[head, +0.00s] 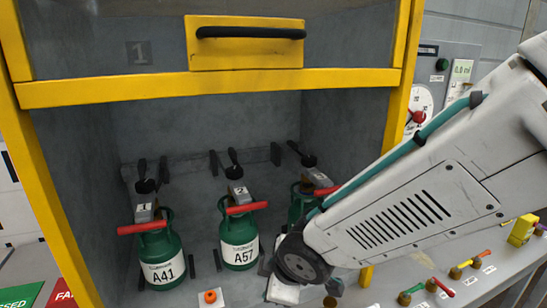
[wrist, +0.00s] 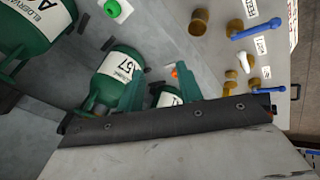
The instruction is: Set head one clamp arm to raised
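In the head view the left green cylinder A41 (head: 160,262) stands upright in the bay, with a grey head block (head: 144,212) and a red bar on top. A black clamp arm (head: 145,180) shows above it, probably that of head one; its position is hard to judge. Other black clamp arms show above the middle cylinder (head: 238,240) (head: 233,165) and the right one (head: 307,157). My gripper (wrist: 165,85) shows in the wrist view, its two teal fingers apart with nothing held. In the head view its fingers cannot be made out near my arm.
A yellow frame (head: 200,88) and raised door panel edge the bay. My arm covers part of the right cylinder (head: 300,205). An orange button (head: 210,297) is in front. Several coloured levers (head: 440,287) line the right ledge; some show in the wrist view (wrist: 255,30).

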